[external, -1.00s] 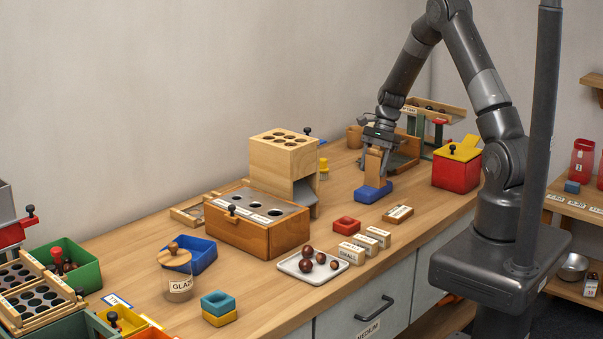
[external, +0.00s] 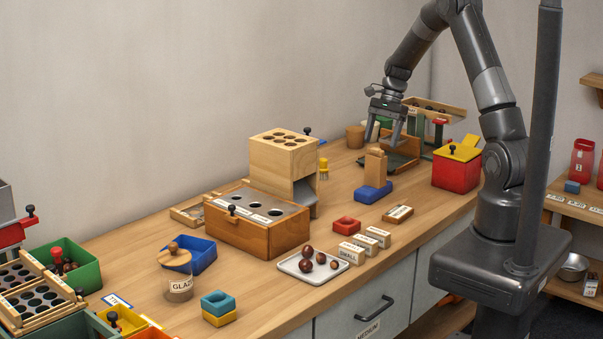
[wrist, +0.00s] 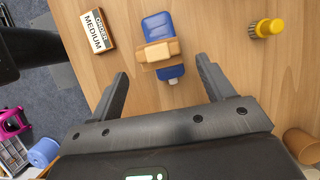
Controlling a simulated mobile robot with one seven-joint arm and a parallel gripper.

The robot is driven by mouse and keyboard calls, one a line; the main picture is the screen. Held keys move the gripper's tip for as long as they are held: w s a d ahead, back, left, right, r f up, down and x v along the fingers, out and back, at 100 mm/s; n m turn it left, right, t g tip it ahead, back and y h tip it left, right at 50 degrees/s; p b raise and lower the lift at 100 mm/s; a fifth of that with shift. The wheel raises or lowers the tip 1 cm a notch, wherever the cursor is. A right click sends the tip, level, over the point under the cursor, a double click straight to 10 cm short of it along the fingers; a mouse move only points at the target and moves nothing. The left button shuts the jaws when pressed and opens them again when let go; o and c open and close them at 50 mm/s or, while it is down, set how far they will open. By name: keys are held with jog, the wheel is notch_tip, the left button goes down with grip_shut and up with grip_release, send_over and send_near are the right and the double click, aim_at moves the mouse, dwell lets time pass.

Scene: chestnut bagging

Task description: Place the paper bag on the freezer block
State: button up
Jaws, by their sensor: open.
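The brown paper bag (external: 375,166) stands upright on the blue freezer block (external: 367,193) near the back right of the counter. In the wrist view the bag (wrist: 158,52) shows from above, on the middle of the blue block (wrist: 155,22), with blue showing at both ends. My gripper (external: 386,138) is open and empty, above and behind the bag. In the wrist view its two fingers (wrist: 163,78) are spread wide and apart from the bag.
A label block marked MEDIUM (wrist: 97,31) lies beside the freezer block. A yellow-capped item (wrist: 266,28) stands on the other side. A red box with a yellow lid (external: 457,168) is to the right. A wooden chute box (external: 284,155) stands to the left.

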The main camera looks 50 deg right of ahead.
jog(key=s+a+r+n+t+h, duration=0.1)
jog(key=s+a+r+n, duration=0.35)
jog(key=r, duration=0.45)
jog(key=s+a+r+n+t+h, duration=0.1)
jog(key=s+a+r+n, duration=0.35)
jog(key=r, duration=0.35)
jog(key=s+a+r+n+t+h, duration=0.1)
jog(key=s+a+n, duration=0.3)
jog(key=s, duration=0.4)
jog(key=s+a+r+n+t+h, duration=0.1)
jog(key=s+a+r+n+t, duration=0.1)
jog(key=s, duration=0.7)
jog(key=a+r+n, duration=0.1)
jog(key=a+n, duration=0.1)
jog(key=n, duration=0.1)
jog(key=shift+a+r+t, duration=0.25)
jog(key=shift+r+t, duration=0.05)
jog(key=shift+r, duration=0.1)
